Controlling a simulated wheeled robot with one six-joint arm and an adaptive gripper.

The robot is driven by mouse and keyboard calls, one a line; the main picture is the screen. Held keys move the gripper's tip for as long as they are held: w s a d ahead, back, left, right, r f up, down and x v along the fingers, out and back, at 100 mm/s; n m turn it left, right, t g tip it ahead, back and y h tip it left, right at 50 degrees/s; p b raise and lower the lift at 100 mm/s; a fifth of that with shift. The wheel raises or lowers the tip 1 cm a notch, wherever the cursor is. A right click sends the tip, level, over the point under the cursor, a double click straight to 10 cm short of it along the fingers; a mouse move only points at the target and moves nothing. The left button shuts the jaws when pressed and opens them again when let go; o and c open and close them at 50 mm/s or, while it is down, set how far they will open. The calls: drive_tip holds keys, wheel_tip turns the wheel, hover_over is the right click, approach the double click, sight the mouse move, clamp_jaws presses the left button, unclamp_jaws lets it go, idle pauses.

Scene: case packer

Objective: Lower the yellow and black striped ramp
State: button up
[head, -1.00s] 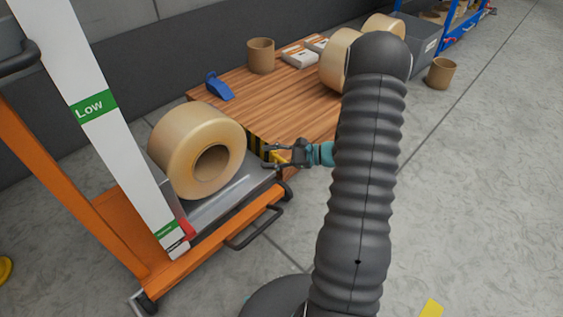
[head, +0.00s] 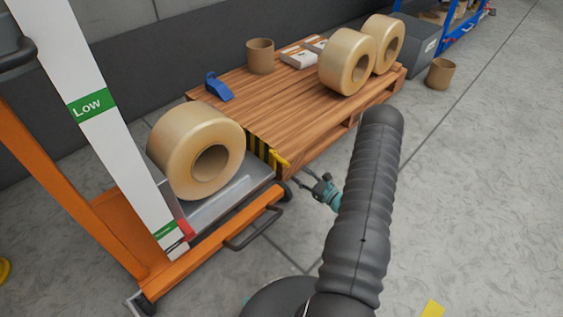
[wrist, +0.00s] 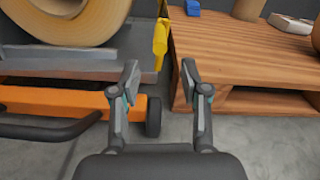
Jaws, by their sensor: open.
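The yellow and black striped ramp (head: 257,147) stands upright at the edge of the grey lift platform (head: 232,196), beside the pallet. A yellow part at its near end also shows in the wrist view (wrist: 160,42). Most of its striped face is hidden there. My gripper (head: 313,182) is open and empty, in front of the ramp's near end and apart from it. In the wrist view my open fingers (wrist: 160,70) frame the gap between platform and pallet, with the yellow part beyond and between them.
A large tape roll (head: 175,140) lies on the platform of the orange lift (head: 215,245), which has a black foot bar (head: 255,230). The wooden pallet (head: 285,105) bears two rolls, a brown core, a blue dispenser and white boxes. Floor at right is mostly clear.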

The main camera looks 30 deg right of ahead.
sight(273, 155)
drive_tip(key=x, duration=1)
drive_tip(key=shift+w+a, duration=0.15)
drive_tip(key=shift+w, duration=0.05)
clamp_jaws()
drive_tip(key=shift+a, duration=0.1)
